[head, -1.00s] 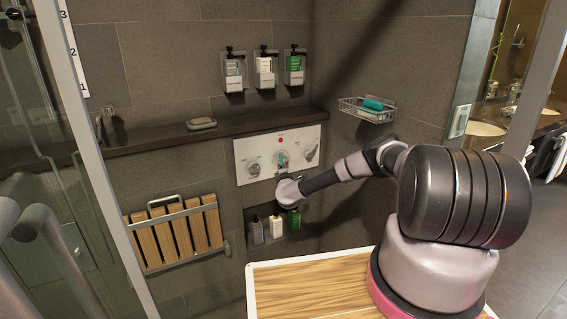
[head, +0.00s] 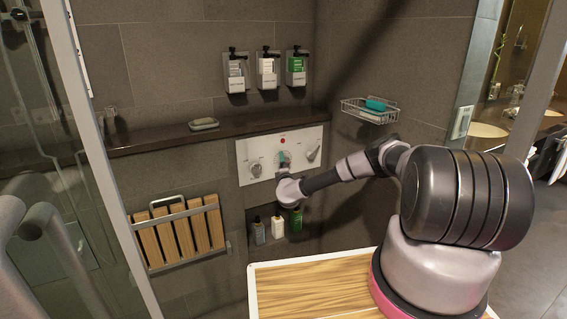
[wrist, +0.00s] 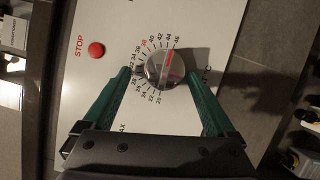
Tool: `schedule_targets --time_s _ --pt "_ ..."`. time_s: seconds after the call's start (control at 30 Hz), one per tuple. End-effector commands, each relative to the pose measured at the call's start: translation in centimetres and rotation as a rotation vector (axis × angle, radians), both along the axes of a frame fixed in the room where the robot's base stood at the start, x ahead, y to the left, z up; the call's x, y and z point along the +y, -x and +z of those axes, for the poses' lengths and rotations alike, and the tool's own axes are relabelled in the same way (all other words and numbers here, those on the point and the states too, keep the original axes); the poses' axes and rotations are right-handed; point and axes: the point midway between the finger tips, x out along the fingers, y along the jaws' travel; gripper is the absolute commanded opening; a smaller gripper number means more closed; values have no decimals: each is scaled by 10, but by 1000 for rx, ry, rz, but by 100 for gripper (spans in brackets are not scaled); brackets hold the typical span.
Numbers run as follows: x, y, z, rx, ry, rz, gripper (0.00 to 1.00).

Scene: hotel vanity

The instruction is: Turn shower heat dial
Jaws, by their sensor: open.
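The heat dial (wrist: 166,68) is a round silver knob with a red line, on a white panel with printed degree numbers around it. My gripper (wrist: 162,74) has green fingers spread on either side of the dial, with a tip near each side and visible space around the knob. In the head view my gripper (head: 284,158) is up at the panel's middle and covers most of the dial. Contact between fingers and dial cannot be told.
The white panel (head: 247,152) also carries a red STOP button (wrist: 96,49) and a knob on each side (head: 255,170). A dark ledge (head: 160,138) runs above it. Bottles (head: 277,227) stand in a niche below, and a wire basket (head: 372,113) hangs to the right.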

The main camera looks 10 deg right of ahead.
Motion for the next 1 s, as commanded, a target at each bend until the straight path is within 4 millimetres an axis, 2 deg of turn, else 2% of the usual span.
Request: schedule_targets --time_s 0.13,0.23,0.5,0.7,1.0 --pt "-1 4 -1 1 0 -2 91" --pt "-1 16 -2 2 -1 -2 91" --pt "5 71 -5 1 -1 2 91" --pt "7 100 -6 0 -1 1 91" --pt "8 110 -6 0 -1 0 91"
